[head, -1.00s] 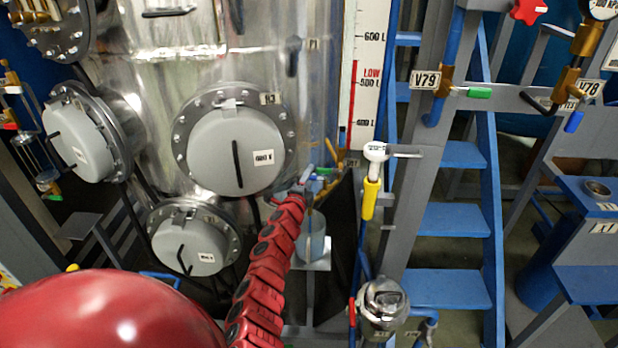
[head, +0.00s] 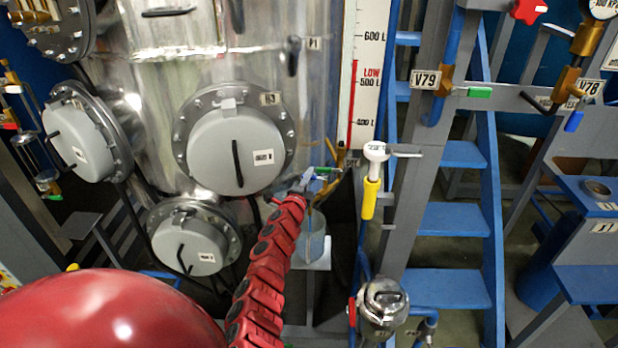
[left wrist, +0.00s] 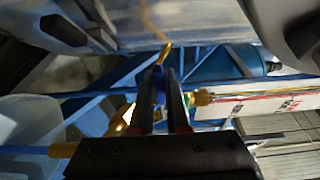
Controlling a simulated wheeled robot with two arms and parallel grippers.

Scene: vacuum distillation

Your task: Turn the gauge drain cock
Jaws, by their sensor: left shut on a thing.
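The level gauge (head: 365,75) is a white scale with a red band, marked LOW, beside the steel vessel. Brass fittings (head: 340,153) sit at its lower end. My left gripper (head: 309,180) is at the small valve parts below and left of these fittings. In the left wrist view its two dark fingers (left wrist: 160,95) are shut on a small blue handle (left wrist: 159,75), which appears to be the drain cock's lever. A brass piece (left wrist: 165,52) shows just beyond it. In the head view the gripper mostly hides the handle. My right gripper is not in view.
A clear container (head: 311,240) stands on a small plate under the gripper. A green handle (head: 328,170) is close to the fingers. A yellow-handled white tool (head: 371,180) hangs to the right. Blue steps (head: 452,220) and the round hatch (head: 235,150) flank the area.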

